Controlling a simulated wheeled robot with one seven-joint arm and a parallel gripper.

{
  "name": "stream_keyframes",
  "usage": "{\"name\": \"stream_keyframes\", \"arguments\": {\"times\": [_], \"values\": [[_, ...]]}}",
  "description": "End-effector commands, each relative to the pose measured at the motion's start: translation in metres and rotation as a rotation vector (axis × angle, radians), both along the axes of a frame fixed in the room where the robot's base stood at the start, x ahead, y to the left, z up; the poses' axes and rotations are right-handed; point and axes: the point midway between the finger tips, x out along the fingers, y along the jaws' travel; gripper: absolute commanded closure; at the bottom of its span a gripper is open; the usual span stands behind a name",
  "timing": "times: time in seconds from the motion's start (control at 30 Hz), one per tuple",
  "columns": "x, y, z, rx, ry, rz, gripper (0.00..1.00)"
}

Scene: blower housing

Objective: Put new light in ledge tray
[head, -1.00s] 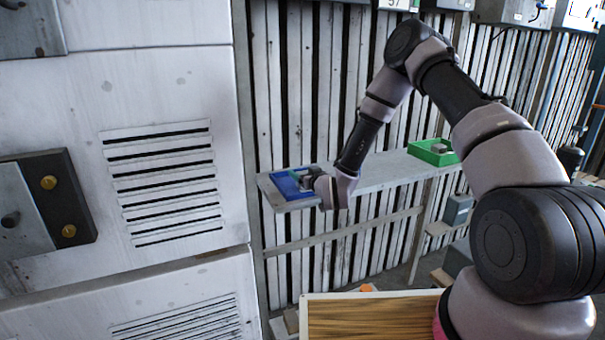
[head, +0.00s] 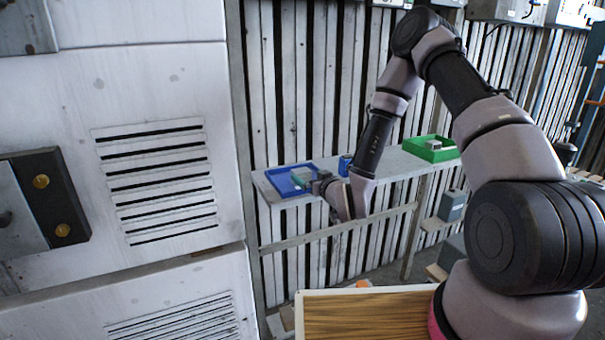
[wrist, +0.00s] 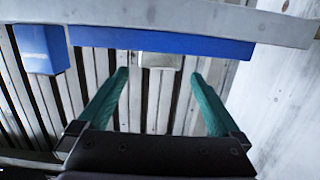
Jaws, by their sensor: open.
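A blue tray (head: 272,181) lies on the left end of the grey ledge (head: 385,165). In the wrist view its blue wall (wrist: 110,38) crosses the top. A small pale block (wrist: 160,61), perhaps the light, shows at the tray's edge, just beyond my fingertips. It seems to sit in the tray, but its base is hidden. My gripper (wrist: 157,75) has its two teal fingers wide apart with nothing between them. In the head view my gripper (head: 303,182) is at the tray's front right side.
A blue box (head: 345,165) stands on the ledge right of the tray; it also shows in the wrist view (wrist: 40,48). A green tray (head: 415,150) with a grey item is farther right. A white louvred cabinet (head: 165,100) stands close on the left.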

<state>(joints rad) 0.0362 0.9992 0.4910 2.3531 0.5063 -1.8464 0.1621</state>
Motion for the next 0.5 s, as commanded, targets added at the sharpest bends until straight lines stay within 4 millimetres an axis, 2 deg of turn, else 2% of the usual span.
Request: {"name": "stream_keyframes", "arguments": {"times": [0.1,0.23,0.37,0.5], "values": [[-0.015,-0.006,0.002,0.000,0.001,0.000,0.00],[-0.022,-0.009,0.004,-0.001,0.000,0.000,0.00],[-0.022,-0.011,0.006,-0.002,0.000,-0.002,0.00],[-0.011,-0.021,0.021,-0.013,0.028,-0.017,0.00]]}}
